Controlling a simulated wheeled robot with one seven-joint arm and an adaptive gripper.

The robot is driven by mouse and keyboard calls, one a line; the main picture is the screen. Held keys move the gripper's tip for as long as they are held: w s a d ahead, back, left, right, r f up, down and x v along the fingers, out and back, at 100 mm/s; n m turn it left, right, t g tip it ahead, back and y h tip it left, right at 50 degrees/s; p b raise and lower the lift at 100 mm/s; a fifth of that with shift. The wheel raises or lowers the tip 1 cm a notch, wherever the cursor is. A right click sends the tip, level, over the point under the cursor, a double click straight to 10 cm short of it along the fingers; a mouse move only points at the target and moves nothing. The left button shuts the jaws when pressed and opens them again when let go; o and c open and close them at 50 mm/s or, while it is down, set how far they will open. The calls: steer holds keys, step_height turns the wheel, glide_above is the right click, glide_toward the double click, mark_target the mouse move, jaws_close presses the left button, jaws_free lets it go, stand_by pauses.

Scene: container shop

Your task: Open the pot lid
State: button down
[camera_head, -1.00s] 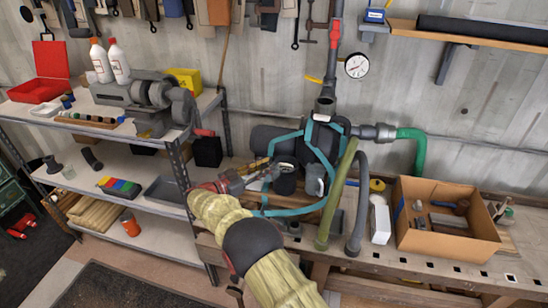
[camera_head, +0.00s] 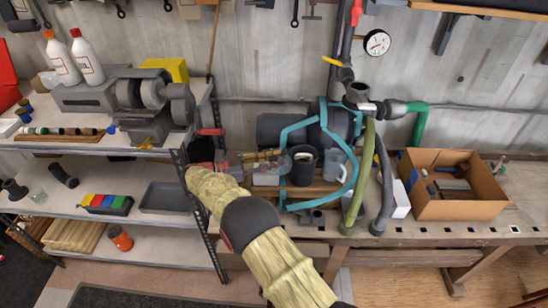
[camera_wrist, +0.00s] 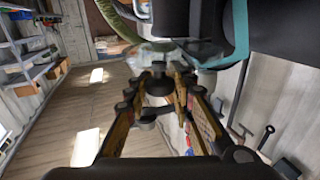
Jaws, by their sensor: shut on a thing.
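My gripper (camera_head: 262,163) reaches in from the left beside a dark pot (camera_head: 303,168) on the bench. In the wrist view its two fingers (camera_wrist: 160,82) are closed on the dark knob of a clear glass lid (camera_wrist: 150,53). The lid is clear and hard to make out in the head view, left of the pot. The pot's round open top shows, with no lid seen on it. The lid appears tilted and off the pot; whether its edge touches the pot, I cannot tell.
A cardboard box (camera_head: 455,207) with tools sits farther right. A metal shelf (camera_head: 199,213) is close on the left.

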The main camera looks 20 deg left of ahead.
steer(key=shift+r, duration=0.1)
steer(key=c, duration=1.6)
jaws_free()
steer(key=shift+o, duration=0.2)
steer(key=shift+s, duration=0.1)
steer(key=v, duration=1.2)
steer(key=shift+c, duration=0.4)
